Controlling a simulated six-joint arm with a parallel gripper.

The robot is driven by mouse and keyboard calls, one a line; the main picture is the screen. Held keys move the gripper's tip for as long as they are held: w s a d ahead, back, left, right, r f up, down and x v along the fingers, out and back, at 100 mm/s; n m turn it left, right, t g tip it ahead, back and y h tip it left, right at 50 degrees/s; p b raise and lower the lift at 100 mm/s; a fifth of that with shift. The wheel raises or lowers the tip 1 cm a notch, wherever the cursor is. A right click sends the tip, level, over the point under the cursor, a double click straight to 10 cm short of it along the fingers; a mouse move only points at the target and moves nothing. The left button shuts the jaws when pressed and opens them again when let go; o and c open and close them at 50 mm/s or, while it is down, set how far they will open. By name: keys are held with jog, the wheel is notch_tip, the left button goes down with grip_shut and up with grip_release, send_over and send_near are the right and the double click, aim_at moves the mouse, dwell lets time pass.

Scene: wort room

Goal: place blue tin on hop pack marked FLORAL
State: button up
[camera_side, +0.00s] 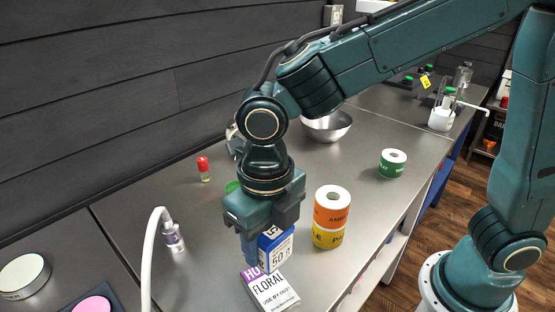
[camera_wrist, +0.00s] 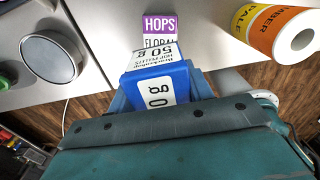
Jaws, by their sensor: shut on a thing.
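The blue tin (camera_side: 270,249), with a white label reading 50 g, hangs below my gripper (camera_side: 257,243). My gripper is shut on it; in the wrist view the tin (camera_wrist: 155,84) sits between the fingers (camera_wrist: 160,98). The hop pack marked FLORAL (camera_side: 271,291), white with a purple HOPS band, lies on the steel bench. It also shows beyond the tin in the wrist view (camera_wrist: 159,26). In the side view the tin's lower end overlaps the pack's back edge. I cannot tell whether they touch.
An orange label roll (camera_side: 332,205) stands on a yellow one (camera_side: 327,237), close right of the tin. A white curved tube (camera_side: 149,262) rises at front left.

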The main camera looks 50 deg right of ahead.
jog(key=shift+f, duration=4.15)
jog(key=shift+f, duration=0.15)
jog(key=o, duration=1)
notch_tip(320, 180, up, 12)
jog(key=shift+r, duration=0.2)
